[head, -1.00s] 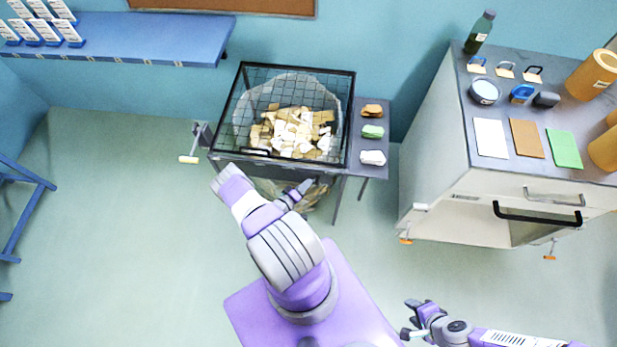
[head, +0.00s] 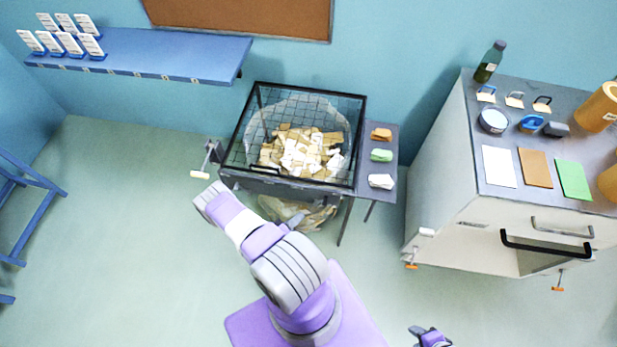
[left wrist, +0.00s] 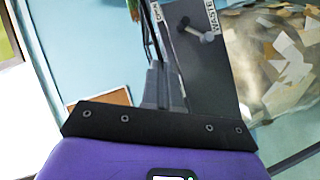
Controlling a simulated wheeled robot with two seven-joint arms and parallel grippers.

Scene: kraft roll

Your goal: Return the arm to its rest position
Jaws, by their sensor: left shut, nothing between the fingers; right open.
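My left arm rises from my purple base, and its forearm reaches up and left over the floor in front of the mesh-topped bin (head: 292,175). The left wrist view shows my black and purple gripper mount along the bottom. My right gripper (head: 420,331) is at the bottom edge, partly cut off, open and away from other things.
The bin holds paper and cardboard scraps; a crank handle (head: 201,174) sticks out at its left. A clear bag (head: 297,211) hangs below. A white cabinet (head: 440,200) stands right, a blue shelf (head: 150,55) back left, and a blue frame (head: 35,220) far left. The left floor is clear.

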